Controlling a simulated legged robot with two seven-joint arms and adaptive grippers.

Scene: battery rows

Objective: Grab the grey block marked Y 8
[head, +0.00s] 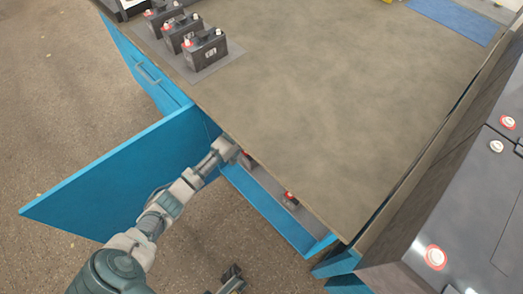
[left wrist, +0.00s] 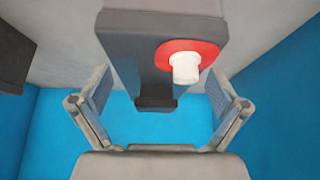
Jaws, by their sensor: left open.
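My left gripper (left wrist: 160,110) is open, its two fingers on either side of a grey block (left wrist: 135,55) with a red and white terminal on top. The fingers seem apart from its sides. No marking shows on this block, so I cannot tell if it is Y 8. In the head view, my left arm reaches under the tabletop edge into the blue cabinet, and its fingertips are hidden. Another dark block (head: 290,197) with a red terminal shows partly in the cabinet. Part of my right gripper (head: 232,280) shows low in the head view; its fingers are unclear.
Dark batteries (head: 205,50) stand in a row on a grey mat (head: 215,70) on the brown tabletop (head: 320,90). An open blue door (head: 110,180) is left of my arm. In the wrist view a dark object (left wrist: 12,60) is at left. Large dark units (head: 460,220) stand at right.

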